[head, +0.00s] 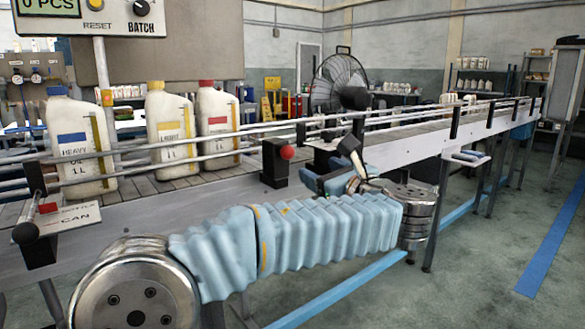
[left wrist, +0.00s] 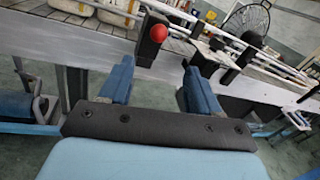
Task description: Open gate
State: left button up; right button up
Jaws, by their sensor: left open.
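A black block (head: 274,165) with a red ball knob (head: 287,152) stands on the near edge of the conveyor, by the rails; I cannot tell for sure whether it belongs to the gate. In the left wrist view the red knob (left wrist: 158,33) shows beyond the fingers, between them and apart from them. My left gripper (head: 318,183) is just right of the black block in the head view. In the left wrist view its two blue fingers (left wrist: 158,80) are apart with nothing between them. My right gripper is out of view.
The conveyor (head: 420,142) with metal guide rails runs from left to back right. Oil bottles with blue (head: 78,140), yellow (head: 168,125) and red caps (head: 216,122) stand on it. A black-ended lever (head: 25,233) is at the front left. The floor at right is clear.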

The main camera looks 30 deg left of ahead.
aim_at(291, 155)
pick_arm(q)
jog(key=p+x, duration=0.1)
jog(key=x, duration=1.2)
jog(key=shift+w+a+p, duration=0.1)
jog(key=shift+a+p, duration=0.2)
grip_shut()
